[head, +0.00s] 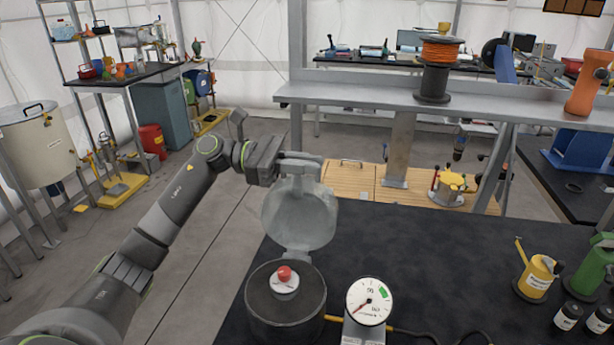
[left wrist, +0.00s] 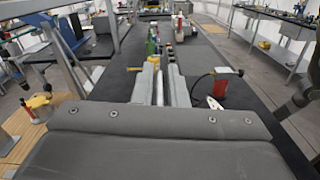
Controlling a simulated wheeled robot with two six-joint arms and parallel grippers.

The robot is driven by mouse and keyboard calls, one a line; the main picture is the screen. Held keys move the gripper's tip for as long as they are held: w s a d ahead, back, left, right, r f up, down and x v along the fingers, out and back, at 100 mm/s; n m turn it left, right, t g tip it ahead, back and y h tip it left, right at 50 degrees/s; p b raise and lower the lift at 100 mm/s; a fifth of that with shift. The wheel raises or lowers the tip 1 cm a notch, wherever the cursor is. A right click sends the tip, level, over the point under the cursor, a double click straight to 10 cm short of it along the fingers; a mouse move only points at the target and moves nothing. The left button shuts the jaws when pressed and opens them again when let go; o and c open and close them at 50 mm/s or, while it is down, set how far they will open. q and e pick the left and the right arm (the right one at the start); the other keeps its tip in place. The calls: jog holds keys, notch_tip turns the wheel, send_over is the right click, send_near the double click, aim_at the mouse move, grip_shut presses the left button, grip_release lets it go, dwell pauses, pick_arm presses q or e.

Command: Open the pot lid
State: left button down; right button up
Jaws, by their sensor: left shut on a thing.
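The dark round pot (head: 262,318) stands on the black table at the bottom of the head view. Its grey, round lid (head: 300,215) stands nearly upright at the pot's back edge, and the pot's top is uncovered. A red knob (head: 284,273) on a pale round base shows at the pot's top. My left gripper (head: 303,162) is at the upper edge of the lid, shut on it. In the left wrist view, the gripper's fingers (left wrist: 160,85) point away, with a thin light edge between them. My right gripper is not in view.
A white dial gauge (head: 368,302) stands right of the pot. A yellow can (head: 536,277) and a green can (head: 598,268) stand farther right. A raised grey shelf (head: 360,95) with an orange spool (head: 440,52) crosses behind. The table's middle is clear.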

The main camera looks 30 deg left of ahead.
pick_arm(q)
jog(key=shift+s+r, duration=0.1)
jog(key=c, duration=1.5)
grip_release()
jog(key=shift+a, duration=0.1)
jog(key=shift+a, duration=0.3)
jog(key=shift+b+v, duration=3)
jog(key=shift+v, duration=5.3)
